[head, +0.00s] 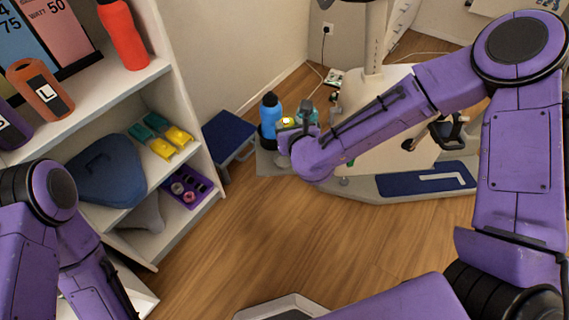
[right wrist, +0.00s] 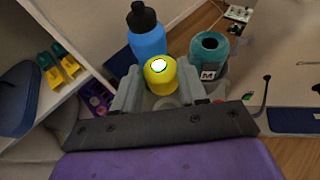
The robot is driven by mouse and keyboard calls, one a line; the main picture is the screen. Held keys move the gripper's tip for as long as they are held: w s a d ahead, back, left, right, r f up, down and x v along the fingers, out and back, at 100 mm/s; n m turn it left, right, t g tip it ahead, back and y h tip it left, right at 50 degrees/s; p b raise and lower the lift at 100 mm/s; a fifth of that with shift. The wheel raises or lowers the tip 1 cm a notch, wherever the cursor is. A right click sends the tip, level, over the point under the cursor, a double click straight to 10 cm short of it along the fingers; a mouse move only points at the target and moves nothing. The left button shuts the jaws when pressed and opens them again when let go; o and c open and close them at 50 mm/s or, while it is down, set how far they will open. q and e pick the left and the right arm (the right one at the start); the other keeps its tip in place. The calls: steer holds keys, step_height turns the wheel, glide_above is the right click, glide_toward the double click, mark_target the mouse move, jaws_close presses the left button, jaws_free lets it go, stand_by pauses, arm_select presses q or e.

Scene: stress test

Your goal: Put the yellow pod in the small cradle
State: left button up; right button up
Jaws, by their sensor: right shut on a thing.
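The yellow pod (right wrist: 158,79), with a white spot on its top, sits upright between the grey fingers of my right gripper (right wrist: 160,97) in the right wrist view. My right gripper is shut on it. In the head view the pod (head: 287,122) shows small beyond my right wrist, beside a blue bottle (head: 269,116). I cannot make out for certain which thing is the small cradle. My left arm shows at the left edge of the head view, but its gripper is out of the picture.
A teal container marked M (right wrist: 208,58) stands close right of the pod. White shelves (head: 165,178) at left hold a purple tray (head: 204,182), yellow-and-teal items (head: 162,148) and bottles. A blue-topped stool (head: 228,132) stands beside them. Wooden floor (head: 260,235) is clear in front.

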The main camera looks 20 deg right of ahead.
mark_target(286, 158)
steer(key=f+b, duration=0.3)
steer(key=f, duration=0.1)
steer(key=f+b, duration=0.3)
steer(key=f, duration=0.2)
steer(key=f+b, duration=0.3)
steer(key=f, duration=0.1)
steer(key=shift+w+a+f, duration=0.25)
steer(key=shift+a+f, duration=0.15)
arm_select(q)
step_height(286, 158, down, 11)
steer(key=shift+f, duration=0.2)
arm_select(e)
steer(key=o, duration=1.1)
steer(key=shift+r, duration=0.1)
arm_select(q)
step_height(286, 158, up, 2)
steer(key=shift+r+p, duration=0.1)
steer(key=shift+p, duration=0.95)
arm_select(e)
steer(key=v, duration=1)
steer(key=shift+s, duration=0.25)
